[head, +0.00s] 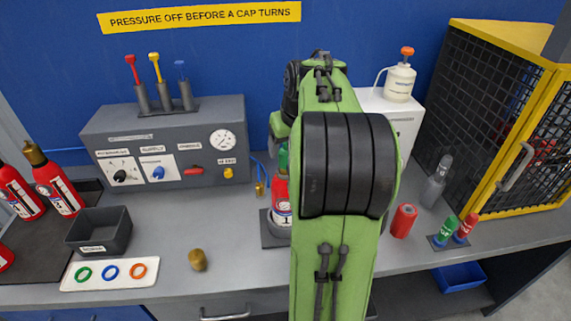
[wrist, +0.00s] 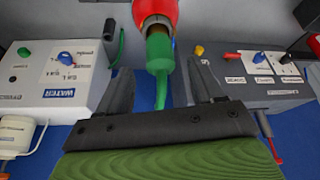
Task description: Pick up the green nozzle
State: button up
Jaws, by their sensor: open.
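A green-tipped nozzle (head: 446,228) stands beside a red-tipped one (head: 466,226) in a small dark holder at the right of the bench. A red extinguisher (head: 281,190) with a green top piece (head: 283,160) stands at the centre, partly hidden by my arm. In the wrist view, which looks upside down, the red extinguisher (wrist: 155,10) and its green top piece (wrist: 159,55) show large. My gripper (wrist: 162,78) is open, its fingers on either side of the green piece in the picture. I cannot tell the depth between them. My arm hides the gripper in the head view.
A grey control panel (head: 165,140) stands behind left, a white box (head: 405,115) behind right. A yellow-framed mesh cage (head: 500,110) bounds the right. A red cylinder (head: 403,221), grey bottle (head: 438,182) and brass cap (head: 198,260) stand on the bench.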

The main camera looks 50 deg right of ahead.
aim_at(286, 151)
jog(key=x, duration=0.5)
jog(key=shift+b, duration=0.35)
jog(key=shift+r, duration=0.1)
jog(key=shift+c, duration=0.2)
jog(key=shift+s+a, duration=0.1)
jog(key=shift+c, duration=1.1)
jog(key=c, duration=1)
